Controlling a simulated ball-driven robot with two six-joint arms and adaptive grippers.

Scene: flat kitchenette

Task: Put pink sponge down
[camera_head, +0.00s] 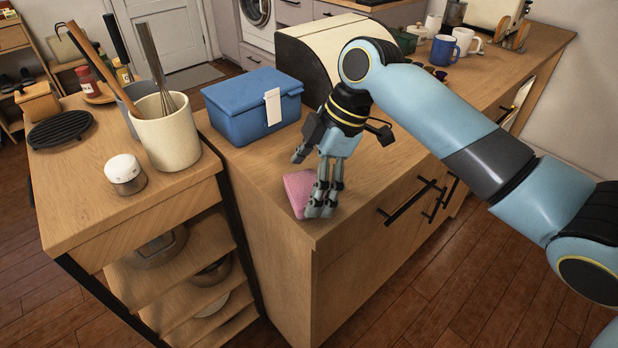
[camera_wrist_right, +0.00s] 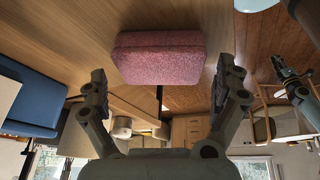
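The pink sponge (camera_head: 297,191) lies on the wooden counter (camera_head: 262,170), close to its front corner. In the right wrist view the sponge (camera_wrist_right: 158,57) shows whole, with gaps between it and the fingers on both sides. My right gripper (camera_head: 313,182) is low over the counter at the sponge, its fingers spread. In the head view the near fingers hide part of the sponge. In the right wrist view the gripper (camera_wrist_right: 160,82) is open. My left gripper is outside the head view; a jointed grey part at the right of the wrist view may belong to it.
A blue box (camera_head: 250,104) with a white tag stands behind the sponge. A cream-topped bread box (camera_head: 305,50) is behind my right arm. On the left cart are a utensil crock (camera_head: 165,135) and a white-lidded jar (camera_head: 124,174). Mugs (camera_head: 443,50) stand farther back.

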